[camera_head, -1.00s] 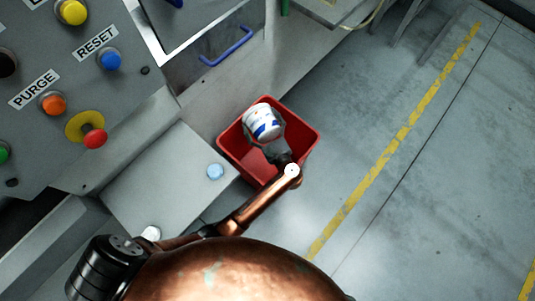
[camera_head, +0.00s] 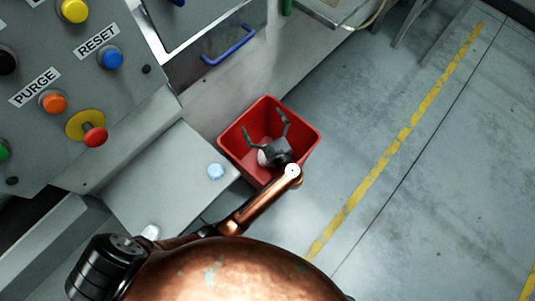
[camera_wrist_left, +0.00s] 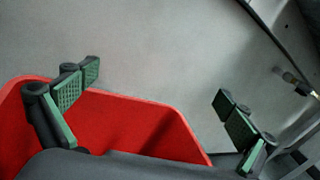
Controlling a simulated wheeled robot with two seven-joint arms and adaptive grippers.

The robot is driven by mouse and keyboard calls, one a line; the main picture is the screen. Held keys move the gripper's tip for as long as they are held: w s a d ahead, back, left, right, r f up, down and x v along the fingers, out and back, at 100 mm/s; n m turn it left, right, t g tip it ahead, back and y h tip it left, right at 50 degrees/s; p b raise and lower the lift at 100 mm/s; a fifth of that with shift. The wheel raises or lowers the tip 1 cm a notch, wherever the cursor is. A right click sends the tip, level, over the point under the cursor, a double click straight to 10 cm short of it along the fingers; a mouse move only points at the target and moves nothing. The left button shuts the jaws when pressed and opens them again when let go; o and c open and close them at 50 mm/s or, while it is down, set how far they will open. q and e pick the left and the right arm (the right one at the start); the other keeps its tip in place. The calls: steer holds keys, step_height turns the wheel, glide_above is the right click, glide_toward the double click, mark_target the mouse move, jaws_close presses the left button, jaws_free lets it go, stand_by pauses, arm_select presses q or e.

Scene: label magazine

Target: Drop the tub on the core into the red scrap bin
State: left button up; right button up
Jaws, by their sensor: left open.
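The red scrap bin (camera_head: 304,163) stands on the floor beside the machine in the head view. My left gripper (camera_head: 265,124) is over the bin's opening with its two fingers spread wide and nothing between them. A small white patch, seemingly part of the tub (camera_head: 263,157), shows inside the bin beside the gripper's base; the gripper hides the rest. In the left wrist view, my open gripper (camera_wrist_left: 158,88) shows with the red bin (camera_wrist_left: 150,112) below and behind it; no tub is visible there. My right gripper is not in view.
The machine panel with RESET (camera_head: 110,58) and PURGE (camera_head: 53,102) buttons and a red knob (camera_head: 94,136) is at left. A grey ledge (camera_head: 165,180) with a pale blue button adjoins the bin. Floor right of the bin is clear, with a yellow line (camera_head: 400,138).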

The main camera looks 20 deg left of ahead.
arm_select(q)
step_height(320, 180, up, 10)
steer(key=shift+f, duration=0.25)
